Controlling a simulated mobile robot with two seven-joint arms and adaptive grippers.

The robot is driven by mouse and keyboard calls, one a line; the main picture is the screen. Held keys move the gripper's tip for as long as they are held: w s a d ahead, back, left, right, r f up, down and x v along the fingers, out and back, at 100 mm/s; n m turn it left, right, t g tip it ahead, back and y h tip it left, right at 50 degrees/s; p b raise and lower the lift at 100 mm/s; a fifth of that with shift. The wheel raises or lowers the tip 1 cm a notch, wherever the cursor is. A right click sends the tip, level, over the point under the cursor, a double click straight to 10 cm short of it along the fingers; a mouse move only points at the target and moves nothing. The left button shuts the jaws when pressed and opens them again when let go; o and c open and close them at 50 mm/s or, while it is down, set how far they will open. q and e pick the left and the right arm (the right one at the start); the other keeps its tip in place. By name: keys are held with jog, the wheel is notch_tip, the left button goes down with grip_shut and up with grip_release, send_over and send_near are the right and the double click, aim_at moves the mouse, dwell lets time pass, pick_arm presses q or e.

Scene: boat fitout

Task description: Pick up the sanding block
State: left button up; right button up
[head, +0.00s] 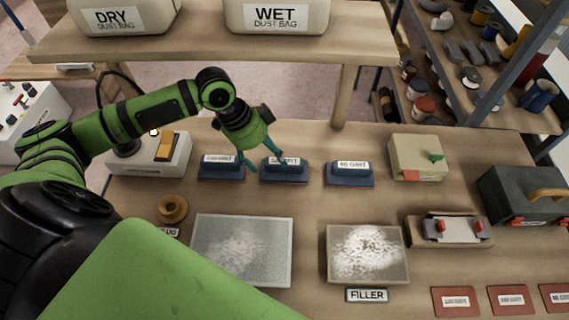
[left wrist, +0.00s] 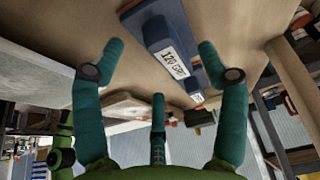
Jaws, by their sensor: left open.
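Three blue sanding blocks with white labels stand in a row on the workbench: a left one (head: 222,168), a middle one (head: 284,171) and a right one (head: 349,175). The left and middle labels are hard to read in the head view. My left gripper (head: 262,160) is open and empty, above and around the gap between the left and middle blocks. In the left wrist view, the block labelled 120 GRIT (left wrist: 163,32) lies between and beyond the open fingers (left wrist: 155,65). Another labelled block (left wrist: 196,90) shows farther off. My right gripper is out of sight.
A grey sheet (head: 240,250) and a FILLER tray (head: 368,253) lie in front of the blocks. A cream box (head: 418,158) and a dark toolbox (head: 520,195) stand to the right. A switch box (head: 150,155) is left. A raised shelf (head: 210,47) carries dust bags behind.

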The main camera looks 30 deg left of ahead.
aim_at(290, 164)
pick_arm(q)
jog(key=shift+w+d+r, duration=0.1)
jog(key=shift+w+d, duration=0.15)
jog(key=shift+d, duration=0.25)
jog(key=shift+w+d+r+p, duration=0.1)
jog(key=shift+w+d+p, duration=0.25)
jog(key=shift+d, duration=0.3)
jog(key=shift+w+d+p, duration=0.25)
jog(key=shift+d+p, duration=0.2)
jog(key=shift+d, duration=0.15)
jog(key=x, duration=0.2)
jog(key=shift+f, duration=0.75)
jog(key=shift+f, duration=0.25)
jog(key=c, duration=1.4)
